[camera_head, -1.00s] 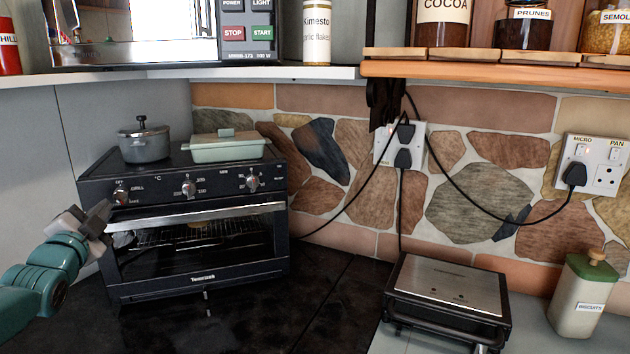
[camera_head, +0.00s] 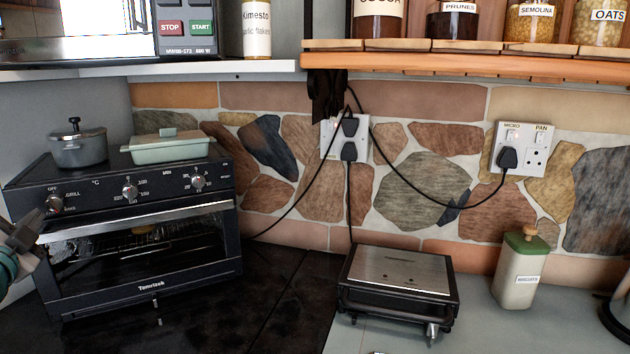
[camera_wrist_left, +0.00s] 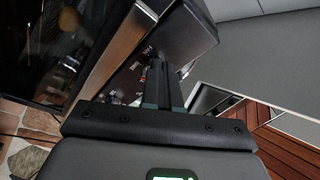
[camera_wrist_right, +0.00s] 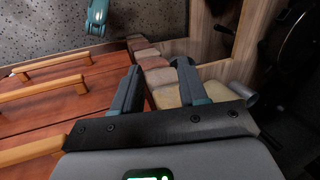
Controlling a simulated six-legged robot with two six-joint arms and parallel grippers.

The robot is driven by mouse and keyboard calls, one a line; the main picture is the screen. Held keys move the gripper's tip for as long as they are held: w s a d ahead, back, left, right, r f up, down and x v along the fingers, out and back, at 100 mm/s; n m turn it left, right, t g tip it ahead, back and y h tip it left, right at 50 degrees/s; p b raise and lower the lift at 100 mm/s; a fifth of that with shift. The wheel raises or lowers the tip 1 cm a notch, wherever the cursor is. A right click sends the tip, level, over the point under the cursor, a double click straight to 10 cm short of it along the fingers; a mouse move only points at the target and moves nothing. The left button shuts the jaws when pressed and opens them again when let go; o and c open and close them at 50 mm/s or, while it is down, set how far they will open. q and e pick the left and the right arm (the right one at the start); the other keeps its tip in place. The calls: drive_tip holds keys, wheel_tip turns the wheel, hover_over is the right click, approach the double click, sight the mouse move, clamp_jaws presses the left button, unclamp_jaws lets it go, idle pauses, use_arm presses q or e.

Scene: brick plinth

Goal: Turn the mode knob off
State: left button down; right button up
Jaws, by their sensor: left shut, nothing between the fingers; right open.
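My left gripper (camera_head: 34,226) is shut and empty at the left edge of the head view, just below and left of the knob. I cannot tell whether it touches the knob. In the left wrist view my shut fingers (camera_wrist_left: 163,68) point at the oven's front panel (camera_wrist_left: 165,40); the knob is not clear there. My right gripper (camera_wrist_right: 158,68) is open and empty in the right wrist view, above a reddish-brown wooden surface.
The oven (camera_head: 150,285) carries a grey pot (camera_head: 78,149) and a pale green dish (camera_head: 168,148) on top. A sandwich press (camera_head: 400,272) and biscuit jar (camera_head: 521,268) stand right. Cables hang from the wall sockets (camera_head: 345,140). A shelf (camera_head: 150,70) overhangs the oven.

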use_arm(q)
drive_tip(key=shift+f, duration=0.25)
use_arm(e)
drive_tip(key=shift+w+f, duration=0.15)
drive_tip(key=shift+f, duration=0.35)
use_arm(q)
drive_tip(key=b+v, duration=0.4)
drive_tip(key=v, duration=0.2)
drive_tip(key=shift+d+r+b, duration=0.15)
drive_tip(key=shift+r+b, duration=0.05)
drive_tip(key=shift+b, duration=0.15)
use_arm(e)
drive_tip(key=f, duration=0.2)
drive_tip(key=s+f, duration=0.1)
drive_tip(key=f, duration=0.1)
use_arm(q)
drive_tip(key=shift+w, duration=0.1)
